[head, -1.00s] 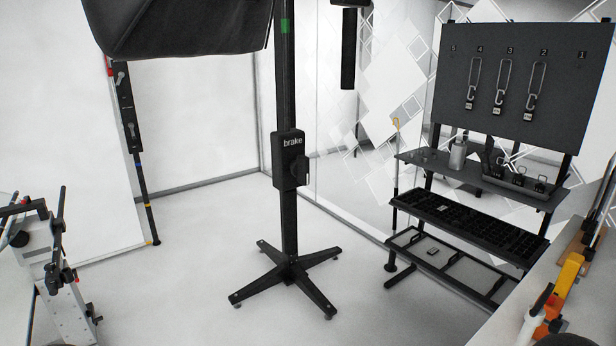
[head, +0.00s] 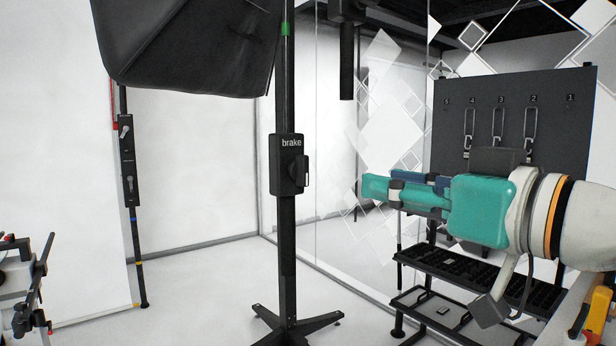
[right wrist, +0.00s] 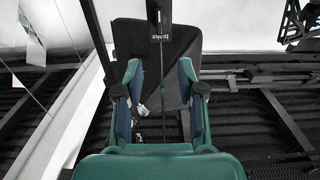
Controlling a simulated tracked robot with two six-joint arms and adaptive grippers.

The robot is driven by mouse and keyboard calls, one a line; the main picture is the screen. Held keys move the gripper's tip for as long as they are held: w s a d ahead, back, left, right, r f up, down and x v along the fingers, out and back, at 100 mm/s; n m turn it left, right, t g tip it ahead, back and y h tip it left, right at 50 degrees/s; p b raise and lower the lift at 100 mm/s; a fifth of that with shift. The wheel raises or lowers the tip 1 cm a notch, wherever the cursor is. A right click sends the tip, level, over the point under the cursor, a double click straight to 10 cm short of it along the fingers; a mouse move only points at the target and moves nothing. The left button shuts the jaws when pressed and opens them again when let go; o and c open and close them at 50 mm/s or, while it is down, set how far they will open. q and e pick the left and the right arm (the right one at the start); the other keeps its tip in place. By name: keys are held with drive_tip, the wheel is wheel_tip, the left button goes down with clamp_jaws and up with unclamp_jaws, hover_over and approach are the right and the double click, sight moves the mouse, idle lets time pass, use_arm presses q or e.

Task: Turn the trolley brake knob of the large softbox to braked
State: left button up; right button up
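The large softbox (head: 190,45) hangs dark at the upper left of the head view, beside its black stand (head: 287,235). A black box labelled "brake" (head: 283,178) is on the stand, and its black knob (head: 301,171) has a grip that looks upright. Its setting cannot be read. My right gripper (head: 376,188) points left toward the box, apart from it in the picture. In the right wrist view its two fingers (right wrist: 160,88) are spread with nothing between them, and the brake label (right wrist: 160,37) shows upside down beyond them. My left gripper is out of view.
A dark tool board (head: 500,105) with hanging hooks and a black rack (head: 470,275) stand behind my right arm. The stand's splayed feet (head: 300,328) spread over the floor. Another pole with controls (head: 128,165) stands at the left. Floor between the stand and that pole is clear.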

sight(307, 170)
drive_tip(key=p+x, duration=0.3)
drive_tip(key=x, duration=1.3)
drive_tip(key=shift+f+p, duration=0.15)
drive_tip(key=shift+p, duration=0.25)
clamp_jaws()
